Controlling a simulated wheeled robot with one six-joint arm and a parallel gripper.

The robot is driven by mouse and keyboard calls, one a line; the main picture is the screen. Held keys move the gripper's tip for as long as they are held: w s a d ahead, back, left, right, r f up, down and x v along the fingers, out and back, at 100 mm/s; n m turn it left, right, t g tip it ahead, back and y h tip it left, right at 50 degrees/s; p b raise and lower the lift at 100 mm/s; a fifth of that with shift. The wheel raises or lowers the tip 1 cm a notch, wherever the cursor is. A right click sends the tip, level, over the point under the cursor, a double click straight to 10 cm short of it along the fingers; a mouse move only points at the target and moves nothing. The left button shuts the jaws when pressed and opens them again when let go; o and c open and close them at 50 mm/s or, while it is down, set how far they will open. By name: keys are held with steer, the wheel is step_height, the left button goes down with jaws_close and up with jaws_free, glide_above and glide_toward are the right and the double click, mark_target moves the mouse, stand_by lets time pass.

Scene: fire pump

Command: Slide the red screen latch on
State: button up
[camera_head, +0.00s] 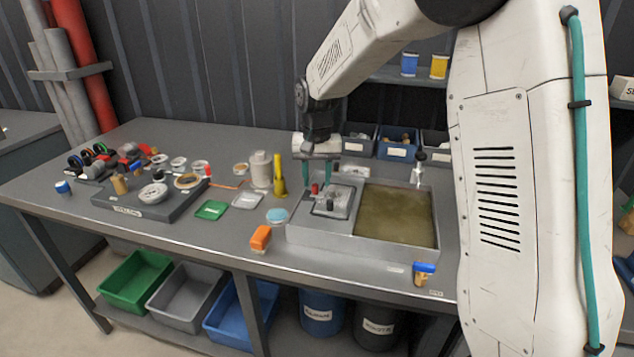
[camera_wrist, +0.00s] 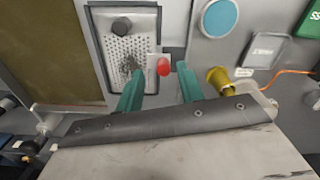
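The red screen latch (camera_head: 314,188) is a small red knob at the edge of the metal screen (camera_head: 342,205) in the grey tray. In the wrist view the latch (camera_wrist: 163,67) sits beside the perforated screen (camera_wrist: 143,48), which carries a dark round knob (camera_wrist: 121,27). My gripper (camera_head: 318,182) is above the latch with its teal fingers pointing down. In the wrist view my gripper (camera_wrist: 160,76) is open, and the latch appears in the gap between the two fingertips. I see no contact with either finger; the exact height above it is unclear.
The grey tray (camera_head: 300,236) also holds a murky brown pool (camera_head: 395,215) right of the screen.

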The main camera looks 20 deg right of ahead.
mark_target(317, 185)
step_height(317, 185, up, 6)
steer(key=shift+f, duration=0.1)
stand_by(0.5)
steer(key=s+r+n, duration=0.2)
steer(key=s, duration=1.6)
steer(key=s+d+r+n+t, duration=0.1)
steer(key=s+r+n, duration=0.1)
steer(key=s, duration=1.6)
steer(key=shift+s+d+r, duration=0.2)
steer(key=shift+s+d, duration=0.05)
steer(key=shift+s, duration=0.15)
